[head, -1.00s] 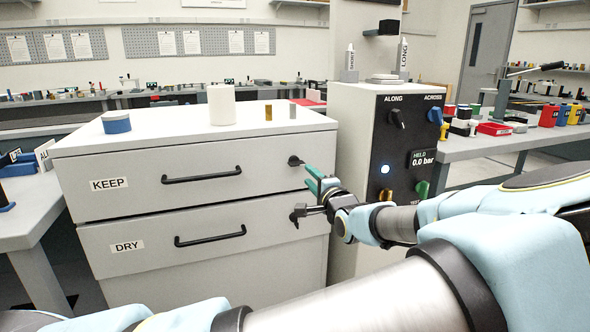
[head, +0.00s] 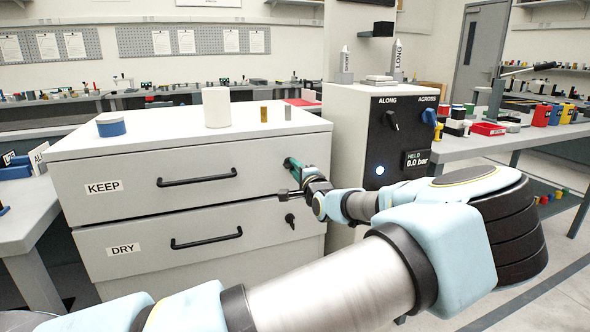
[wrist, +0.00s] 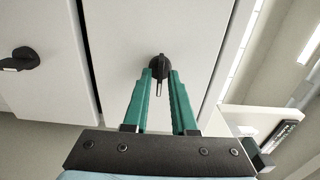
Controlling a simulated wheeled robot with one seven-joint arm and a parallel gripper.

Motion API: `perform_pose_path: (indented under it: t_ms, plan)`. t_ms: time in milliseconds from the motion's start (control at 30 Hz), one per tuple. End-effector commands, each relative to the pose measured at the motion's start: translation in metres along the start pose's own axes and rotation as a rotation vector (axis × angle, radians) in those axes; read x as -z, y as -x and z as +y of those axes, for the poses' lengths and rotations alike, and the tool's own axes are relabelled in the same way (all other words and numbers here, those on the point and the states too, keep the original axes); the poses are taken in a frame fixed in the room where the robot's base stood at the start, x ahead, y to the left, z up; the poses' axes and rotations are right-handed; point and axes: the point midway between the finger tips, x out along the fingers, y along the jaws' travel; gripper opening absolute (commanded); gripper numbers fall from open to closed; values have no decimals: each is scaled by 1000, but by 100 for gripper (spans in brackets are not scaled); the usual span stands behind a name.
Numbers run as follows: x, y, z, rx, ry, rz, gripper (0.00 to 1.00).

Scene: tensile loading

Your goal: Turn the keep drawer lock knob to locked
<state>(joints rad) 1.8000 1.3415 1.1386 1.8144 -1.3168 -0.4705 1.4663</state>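The keep drawer (head: 125,205) is the upper grey drawer, with a KEEP label and a black bar handle (head: 197,177); it looks shut. Its black lock knob (wrist: 158,66) shows in the wrist view, with a light-tipped lever pointing down that picture between my fingers. In the head view the knob is mostly hidden behind my gripper (head: 293,165). My gripper has green fingers and also shows in the wrist view (wrist: 161,74). It is open, with the fingertips on either side of the knob. I cannot tell whether they touch it.
The dry drawer (head: 140,267) below has its own black knob (head: 290,221), also in the wrist view (wrist: 20,60). A control cabinet (head: 345,130) stands close on the right. A white cylinder (head: 216,107) and a blue-sided tub (head: 111,125) stand on the cabinet top.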

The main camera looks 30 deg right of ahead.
Motion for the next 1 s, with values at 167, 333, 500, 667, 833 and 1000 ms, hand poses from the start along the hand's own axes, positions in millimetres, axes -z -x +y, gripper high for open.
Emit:
perform_pose_path:
  t_ms: [167,333,500,667,833,1000]
  plan:
    - [0,0,0,0,0,0,4]
    - [0,0,0,0,0,0,0]
    - [0,0,0,0,0,0,0]
    - [0,0,0,0,0,0,0]
    - [0,0,0,0,13,0,0]
    - [0,0,1,-1,68,0,0]
